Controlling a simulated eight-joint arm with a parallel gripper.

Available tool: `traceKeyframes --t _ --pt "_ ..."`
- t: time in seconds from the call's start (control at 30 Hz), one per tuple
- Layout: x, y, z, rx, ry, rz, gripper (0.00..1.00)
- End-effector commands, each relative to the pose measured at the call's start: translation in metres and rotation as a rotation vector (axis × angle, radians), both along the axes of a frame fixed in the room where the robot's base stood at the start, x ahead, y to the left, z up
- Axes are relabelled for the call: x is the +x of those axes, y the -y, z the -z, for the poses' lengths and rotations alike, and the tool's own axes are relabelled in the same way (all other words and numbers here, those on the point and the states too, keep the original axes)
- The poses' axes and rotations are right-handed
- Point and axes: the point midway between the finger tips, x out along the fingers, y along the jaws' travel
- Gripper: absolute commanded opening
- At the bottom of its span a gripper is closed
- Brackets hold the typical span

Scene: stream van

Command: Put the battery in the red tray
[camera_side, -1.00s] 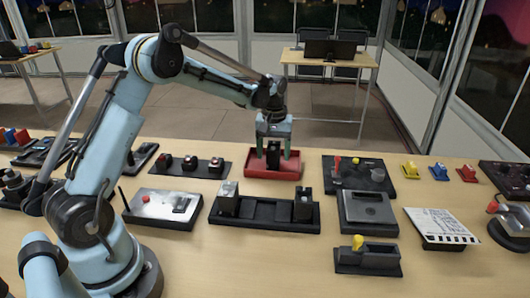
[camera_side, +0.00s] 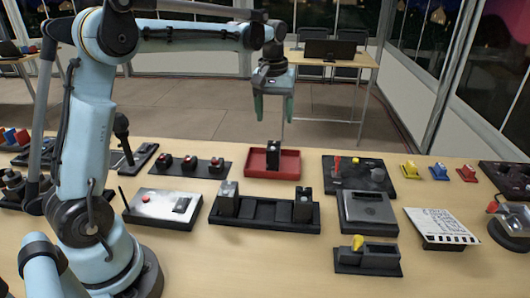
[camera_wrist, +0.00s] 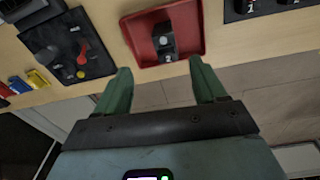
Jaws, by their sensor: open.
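The red tray (camera_side: 284,168) lies on the table near its far edge. A black battery (camera_side: 272,155) stands upright in it; its top has a light grey face. In the wrist view the battery (camera_wrist: 164,42) shows inside the red tray (camera_wrist: 190,18), apart from my fingers. My gripper (camera_side: 273,117) is raised well above the tray, open and empty, its green fingers pointing down. In the wrist view the open fingers of my gripper (camera_wrist: 160,80) show with nothing between them.
A black holder (camera_side: 265,213) with two more batteries stands in front of the tray. A switch panel (camera_side: 190,165) is left of it, and a black panel with a red lever (camera_side: 358,175) right. A clapperboard (camera_side: 440,228) lies at the front right.

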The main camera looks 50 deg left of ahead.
Motion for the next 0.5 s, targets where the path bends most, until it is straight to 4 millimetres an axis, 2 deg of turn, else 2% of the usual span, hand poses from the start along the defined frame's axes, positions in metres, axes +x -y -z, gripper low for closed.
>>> traceKeyframes --t 0.1,0.23,0.5 --pt "-0.022 0.021 -0.014 0.021 0.069 0.094 0.70" --pt "-0.047 0.041 -0.022 0.050 0.149 0.199 0.70" --pt "-0.104 0.077 -0.018 0.117 0.316 0.413 0.70"
